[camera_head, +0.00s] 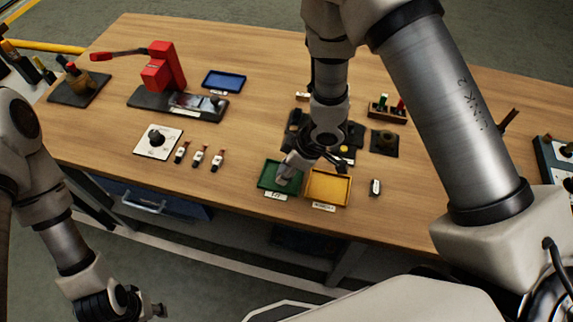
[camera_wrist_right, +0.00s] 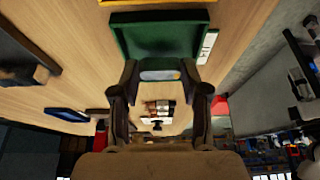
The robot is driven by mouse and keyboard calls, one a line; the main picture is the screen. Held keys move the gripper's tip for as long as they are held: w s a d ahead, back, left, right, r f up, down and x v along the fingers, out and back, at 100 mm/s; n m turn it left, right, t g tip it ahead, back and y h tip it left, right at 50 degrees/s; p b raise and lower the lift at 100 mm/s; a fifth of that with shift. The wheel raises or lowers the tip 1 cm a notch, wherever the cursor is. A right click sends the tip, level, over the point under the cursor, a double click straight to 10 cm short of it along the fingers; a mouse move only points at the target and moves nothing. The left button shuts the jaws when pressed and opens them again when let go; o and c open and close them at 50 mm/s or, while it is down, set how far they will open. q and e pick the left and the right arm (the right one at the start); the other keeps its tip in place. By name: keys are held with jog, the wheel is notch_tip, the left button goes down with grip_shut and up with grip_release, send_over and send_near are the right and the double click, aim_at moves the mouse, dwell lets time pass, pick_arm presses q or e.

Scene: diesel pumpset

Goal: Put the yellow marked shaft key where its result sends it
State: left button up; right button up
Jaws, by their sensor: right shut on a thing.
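The green tray also shows just beyond the fingertips in the wrist view (camera_wrist_right: 155,20). I cannot tell whether the key touches the tray. A yellow tray (camera_head: 328,202) stands right beside the green one. My left gripper (camera_head: 153,308) hangs in front of the table at lower left; its fingers are too unclear to judge.
Several small tagged pieces (camera_head: 199,158) lie left of the trays, near a white dial plate (camera_head: 158,141). A red press (camera_head: 165,70) and a blue tray (camera_head: 224,81) stand behind. A small labelled piece (camera_head: 376,187) lies right of the yellow tray. The front right of the table is clear.

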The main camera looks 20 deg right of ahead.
jog(key=shift+f, duration=0.45)
jog(key=shift+r, duration=0.1)
jog(key=shift+f, duration=0.35)
dwell(0.7)
jog(key=o, duration=1.4)
